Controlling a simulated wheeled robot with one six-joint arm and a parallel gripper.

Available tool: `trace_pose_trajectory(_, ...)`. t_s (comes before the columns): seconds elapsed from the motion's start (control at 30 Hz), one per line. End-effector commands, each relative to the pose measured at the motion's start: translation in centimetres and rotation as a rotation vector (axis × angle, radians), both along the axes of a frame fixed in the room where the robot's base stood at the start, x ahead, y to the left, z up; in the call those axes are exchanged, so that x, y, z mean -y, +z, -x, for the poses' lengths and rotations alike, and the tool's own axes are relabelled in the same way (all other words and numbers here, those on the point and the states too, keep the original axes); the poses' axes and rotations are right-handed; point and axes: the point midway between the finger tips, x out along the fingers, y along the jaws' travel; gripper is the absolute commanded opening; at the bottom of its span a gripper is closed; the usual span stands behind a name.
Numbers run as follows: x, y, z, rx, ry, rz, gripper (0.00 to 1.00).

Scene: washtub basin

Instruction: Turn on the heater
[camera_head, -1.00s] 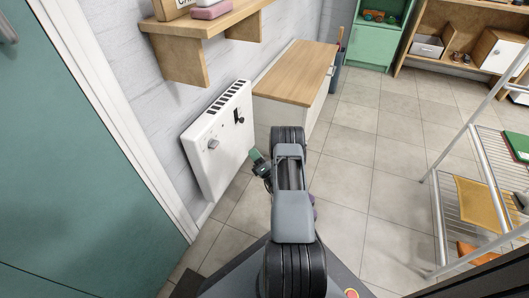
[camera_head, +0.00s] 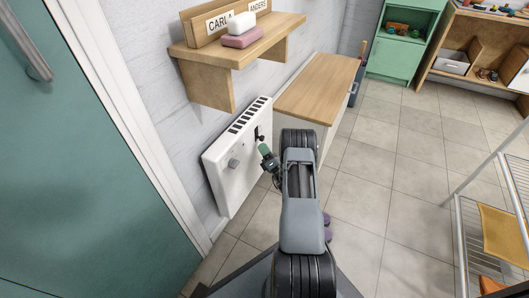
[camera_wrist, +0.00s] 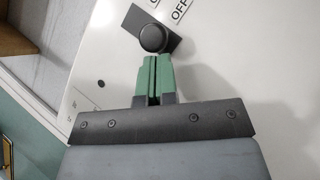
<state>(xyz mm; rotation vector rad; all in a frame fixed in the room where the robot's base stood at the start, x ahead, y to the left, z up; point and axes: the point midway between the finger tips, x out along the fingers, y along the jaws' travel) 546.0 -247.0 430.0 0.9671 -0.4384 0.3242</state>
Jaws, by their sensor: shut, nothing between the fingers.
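In the wrist view the green fingers (camera_wrist: 154,60) are shut and empty, just below the round black knob of the switch (camera_wrist: 153,38). The knob sits on a tilted black plate, beside an "OFF" label (camera_wrist: 180,9). I cannot tell whether the fingertips touch the knob.
A wooden shelf (camera_head: 262,38) with soap bars is above the heater. A wood-topped cabinet (camera_head: 318,85) stands right of it. A teal door (camera_head: 70,160) is at left, a metal rack (camera_head: 490,210) at right. Tiled floor (camera_head: 385,170) lies clear between.

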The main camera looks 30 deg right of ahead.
Motion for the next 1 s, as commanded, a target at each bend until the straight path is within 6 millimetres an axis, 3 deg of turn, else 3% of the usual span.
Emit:
trace_pose_trajectory(0.47, 0.3, 0.5, 0.1, 0.001, -0.004, 0.003, 0.00)
trace_pose_trajectory(0.77, 0.3, 4.2, 0.1, 0.001, -0.004, 0.003, 0.00)
trace_pose_trajectory(1.0, 0.3, 4.2, 0.1, 0.004, -0.004, 0.004, 0.00)
